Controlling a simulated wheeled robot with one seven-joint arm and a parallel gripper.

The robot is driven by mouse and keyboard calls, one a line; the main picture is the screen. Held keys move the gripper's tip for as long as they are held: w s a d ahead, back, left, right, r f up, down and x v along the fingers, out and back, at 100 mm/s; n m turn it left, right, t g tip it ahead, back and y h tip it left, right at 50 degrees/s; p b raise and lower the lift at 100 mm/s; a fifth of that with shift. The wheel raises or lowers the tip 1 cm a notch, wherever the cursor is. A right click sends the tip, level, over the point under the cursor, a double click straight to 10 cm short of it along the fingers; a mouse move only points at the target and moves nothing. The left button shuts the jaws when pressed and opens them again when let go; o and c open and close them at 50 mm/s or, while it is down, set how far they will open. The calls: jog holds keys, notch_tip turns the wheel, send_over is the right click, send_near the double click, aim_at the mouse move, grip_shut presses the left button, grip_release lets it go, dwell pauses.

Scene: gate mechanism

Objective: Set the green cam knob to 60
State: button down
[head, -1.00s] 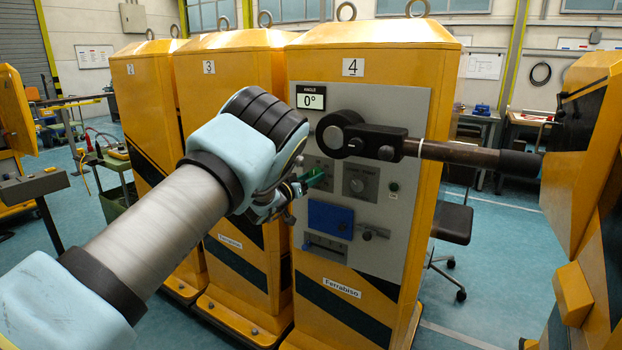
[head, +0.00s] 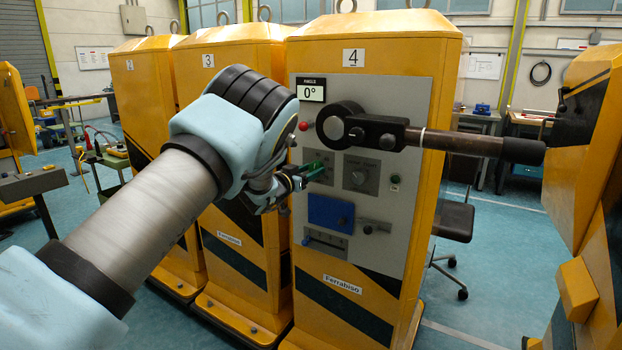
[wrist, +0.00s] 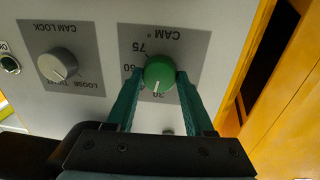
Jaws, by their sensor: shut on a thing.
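The green cam knob (wrist: 159,71) sits between the two green fingers of my gripper (wrist: 154,82) in the wrist view, which shows the panel upside down. The fingers are shut on its sides. Its white mark points down in the picture, towards the 30 on the scale. In the head view my gripper (head: 314,172) is at the panel of cabinet 4 and covers the knob. The angle display (head: 310,91) reads 0°.
The grey cam lock knob (wrist: 57,66) is beside the green knob, with LOOSE and TIGHT labels. A black-and-brown lever (head: 462,142) sticks out to the right above the gripper. A blue block (head: 330,213) is below on the panel. Another yellow cabinet (head: 585,180) stands at right.

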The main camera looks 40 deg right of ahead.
jog(key=m+b, duration=0.7)
jog(key=b, duration=0.3)
jog(key=m+t+b, duration=0.1)
jog(key=m+b, duration=0.6)
jog(key=b, duration=0.2)
jog(key=shift+s+m+y+b, duration=0.15)
jog(key=shift+m+y+b, duration=0.15)
jog(key=shift+y+b, duration=0.1)
jog(key=shift+c, duration=1.4)
grip_release()
jog(key=b+v, duration=0.2)
jog(key=v, duration=0.8)
jog(key=shift+a, duration=0.4)
